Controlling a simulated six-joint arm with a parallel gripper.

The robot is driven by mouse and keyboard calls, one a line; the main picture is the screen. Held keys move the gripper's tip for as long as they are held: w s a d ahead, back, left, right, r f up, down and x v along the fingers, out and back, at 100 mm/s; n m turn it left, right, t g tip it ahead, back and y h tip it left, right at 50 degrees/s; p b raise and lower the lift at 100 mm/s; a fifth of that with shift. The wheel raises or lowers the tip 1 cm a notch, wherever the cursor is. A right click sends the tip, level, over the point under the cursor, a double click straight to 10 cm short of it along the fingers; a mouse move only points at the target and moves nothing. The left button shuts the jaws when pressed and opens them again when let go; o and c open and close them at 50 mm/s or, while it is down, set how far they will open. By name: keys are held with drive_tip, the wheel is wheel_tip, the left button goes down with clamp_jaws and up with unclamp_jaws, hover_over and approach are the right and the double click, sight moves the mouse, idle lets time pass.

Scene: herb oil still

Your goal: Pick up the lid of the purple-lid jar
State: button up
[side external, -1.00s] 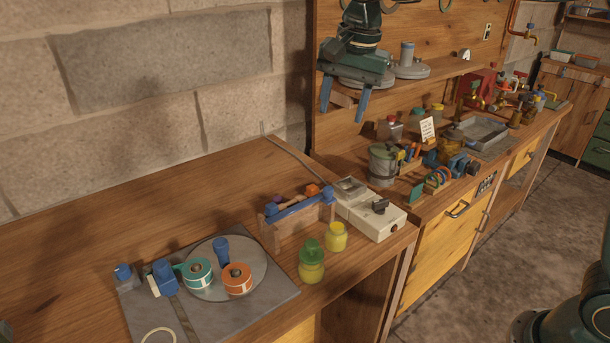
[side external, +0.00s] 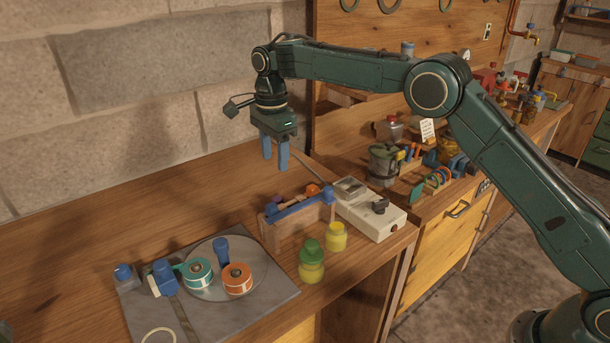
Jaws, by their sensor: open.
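A small purple spot (side external: 277,200) shows at the left end of a wooden rack (side external: 275,236) on the bench. It may be the lid of the purple-lid jar, but it is mostly hidden behind the rack and I cannot see a jar body. My gripper (side external: 275,164) has two blue fingers pointing down. It is open and empty, above and behind the rack in the picture, apart from everything on the bench.
A green-lid jar (side external: 312,262) and a yellow-lid jar (side external: 336,236) stand in front of the rack. A white box (side external: 370,216) is at the right. Tape rolls lie on a grey mat (side external: 275,296). The back left bench is clear.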

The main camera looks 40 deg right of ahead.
sight(277, 199)
drive_tip(key=shift+f, duration=0.15)
drive_tip(key=shift+f, duration=4.2)
drive_tip(key=shift+f, duration=2.6)
drive_tip(key=shift+w, duration=0.1)
drive_tip(key=c, duration=0.7)
